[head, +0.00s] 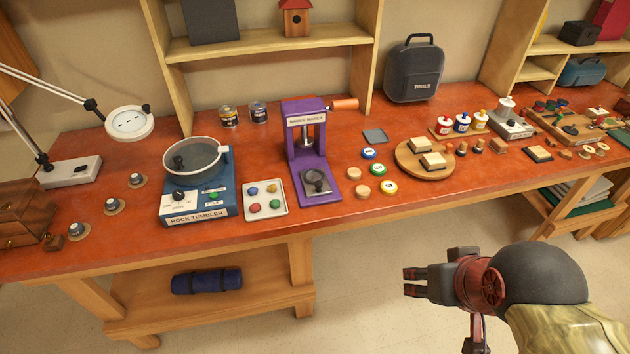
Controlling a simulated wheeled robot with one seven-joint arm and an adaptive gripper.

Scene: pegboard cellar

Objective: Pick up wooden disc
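Two small plain wooden discs lie on the red-brown workbench (330,222) to the right of the purple badge maker. One wooden disc (362,193) is nearer the front edge and the other wooden disc (378,170) is just behind it. Coloured badges lie beside them: a green one (383,185), a yellow-green one (389,179) and a blue one (368,154). My gripper (407,282) is in front of the bench, over the floor, apart from the discs. Its two dark fingers point left with a gap between them, and nothing shows between them.
The badge maker (307,150) stands left of the discs. A round wooden board (404,164) with blocks is to their right. A tray of coloured stones (265,213) and a rock tumbler (199,205) stand farther left. The bench's front edge is near the discs.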

